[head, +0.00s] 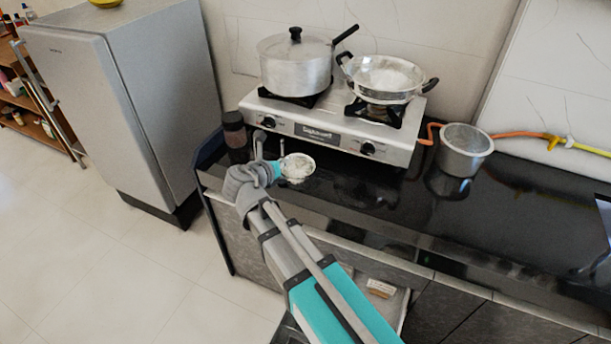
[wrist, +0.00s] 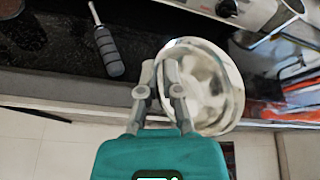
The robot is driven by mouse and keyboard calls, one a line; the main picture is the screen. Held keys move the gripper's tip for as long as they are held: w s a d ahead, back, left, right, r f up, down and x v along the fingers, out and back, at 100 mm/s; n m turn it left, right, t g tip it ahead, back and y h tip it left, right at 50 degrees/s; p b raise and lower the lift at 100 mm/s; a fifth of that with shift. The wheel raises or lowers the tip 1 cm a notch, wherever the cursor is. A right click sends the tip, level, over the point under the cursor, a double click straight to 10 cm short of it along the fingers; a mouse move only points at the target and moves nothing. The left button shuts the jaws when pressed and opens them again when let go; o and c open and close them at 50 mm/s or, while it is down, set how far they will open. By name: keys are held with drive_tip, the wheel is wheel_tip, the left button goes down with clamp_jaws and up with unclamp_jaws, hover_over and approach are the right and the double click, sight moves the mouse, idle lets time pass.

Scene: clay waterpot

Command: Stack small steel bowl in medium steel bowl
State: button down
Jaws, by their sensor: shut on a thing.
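A small steel bowl (head: 298,167) shows at the front left of the black counter, just right of my gripper (head: 265,170). In the wrist view, my gripper (wrist: 161,72) is shut on the left rim of the bowl (wrist: 212,85). The bowl is open towards the wrist camera and looks empty. I cannot tell how far it is above the counter. A deeper steel vessel (head: 465,152) stands upright on the counter right of the stove; I cannot tell whether it is the medium steel bowl. No other plain bowl is clear.
A gas stove (head: 330,127) carries a lidded pot (head: 295,68) and a two-handled pan (head: 383,80). A dark jar (head: 235,130) stands left of it. A grey-handled tool (wrist: 108,48) lies near the bowl. The black counter (head: 400,195) has free room in front of the stove.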

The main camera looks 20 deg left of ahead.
drive_tip(key=w+f+b, duration=0.3)
drive_tip(key=w, duration=0.1)
drive_tip(key=w+f+b, duration=0.3)
drive_tip(key=w, duration=0.2)
drive_tip(key=w+f+b, duration=0.3)
drive_tip(key=w, duration=0.1)
drive_tip(key=shift+w+a, duration=0.15)
drive_tip(key=shift+a, duration=0.1)
idle(0.4)
drive_tip(key=shift+w+f+b, duration=0.2)
drive_tip(key=shift+f+b, duration=0.25)
drive_tip(key=shift+w+f+b, duration=0.2)
drive_tip(key=shift+f+b, duration=1.35)
drive_tip(key=shift+f, duration=0.1)
drive_tip(key=c, duration=0.8)
unclamp_jaws()
